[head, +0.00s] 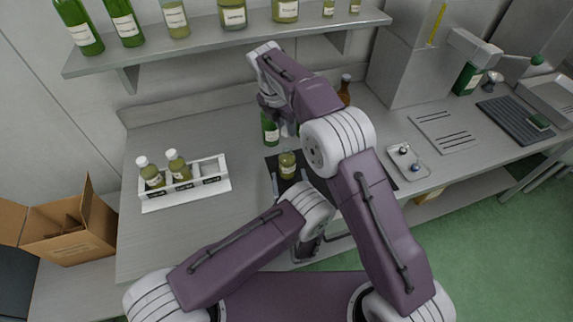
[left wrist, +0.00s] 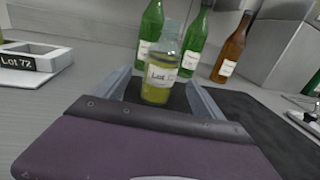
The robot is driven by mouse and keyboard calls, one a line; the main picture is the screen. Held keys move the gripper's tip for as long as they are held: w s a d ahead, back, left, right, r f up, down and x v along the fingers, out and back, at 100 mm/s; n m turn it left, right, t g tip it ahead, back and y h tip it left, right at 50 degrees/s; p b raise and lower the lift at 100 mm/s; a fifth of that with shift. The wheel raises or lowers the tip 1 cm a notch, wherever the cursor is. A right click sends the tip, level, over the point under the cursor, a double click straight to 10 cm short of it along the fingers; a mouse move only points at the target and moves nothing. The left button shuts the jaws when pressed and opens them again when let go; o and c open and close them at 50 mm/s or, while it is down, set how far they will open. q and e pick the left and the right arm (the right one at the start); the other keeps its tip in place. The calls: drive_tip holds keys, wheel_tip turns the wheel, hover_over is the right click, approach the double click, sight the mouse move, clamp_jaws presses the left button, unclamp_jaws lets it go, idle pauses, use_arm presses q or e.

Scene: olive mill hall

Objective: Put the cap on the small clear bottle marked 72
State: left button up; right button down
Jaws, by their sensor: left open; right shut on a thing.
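The small clear bottle (left wrist: 160,78) holds yellow-green oil and stands upright on a dark mat, without a cap on its mouth. In the head view the bottle (head: 288,166) stands in front of a green bottle. My left gripper (left wrist: 160,90) is open, with one finger on each side of the bottle; in the head view it is low and partly behind my arm. My right gripper (head: 277,112) is beyond the bottle, near the green bottle. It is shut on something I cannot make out. I cannot see a loose cap.
A white rack (head: 186,193) with two white-capped bottles stands at left. Green bottles (head: 270,130) and a brown bottle (head: 345,88) stand behind the mat (head: 270,164). A small tray (head: 392,172) lies at right. A bottle shelf (head: 205,42) hangs above.

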use_arm(q)
drive_tip(key=w, duration=0.3)
drive_tip(key=w+a, duration=0.1)
drive_tip(key=w, duration=0.4)
drive_tip(key=shift+w+a+r, duration=0.1)
drive_tip(key=shift+w+a, duration=0.05)
drive_tip(key=shift+w, duration=0.2)
use_arm(e)
drive_tip(key=shift+s+r, duration=0.1)
drive_tip(key=shift+s, duration=0.05)
use_arm(q)
drive_tip(key=shift+w, duration=0.55)
use_arm(e)
drive_tip(key=shift+d, duration=0.1)
use_arm(q)
drive_tip(key=shift+s, duration=0.1)
clamp_jaws()
use_arm(e)
hover_over(286, 149)
drive_tip(key=shift+f, duration=2.5)
